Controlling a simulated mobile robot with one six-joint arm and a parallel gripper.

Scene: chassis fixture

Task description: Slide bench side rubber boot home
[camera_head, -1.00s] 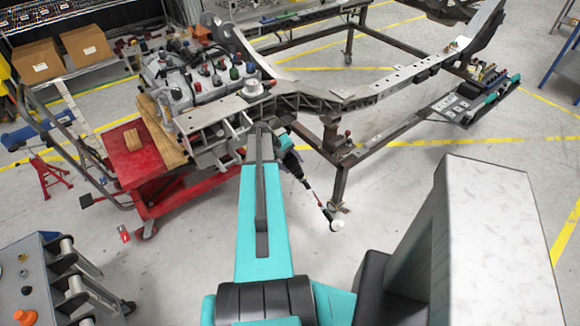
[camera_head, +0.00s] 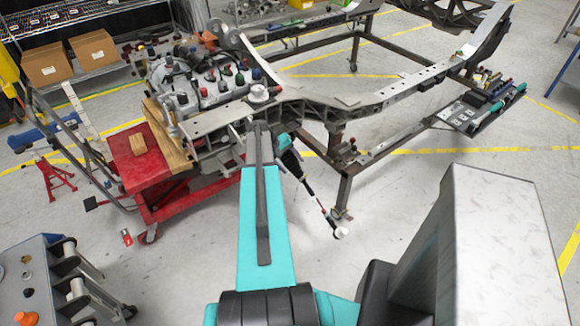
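A grey engine or gearbox block (camera_head: 184,101) sits at the left end of the chassis frame (camera_head: 300,107). Several small dark, red and green caps (camera_head: 226,70) stand on top of it. I cannot tell which, if any, is the bench side rubber boot. My teal arm link (camera_head: 265,215) with a dark bar along it reaches up the middle of the view to the frame's near end. Its far end covers part of the fixture. I cannot make out my gripper or its fingers.
A red cart (camera_head: 137,175) with wooden blocks stands left of the fixture. A slim tool-like part with a white disc (camera_head: 340,233) slants down beside a frame leg (camera_head: 344,190). A grey cart (camera_head: 45,270) is at lower left.

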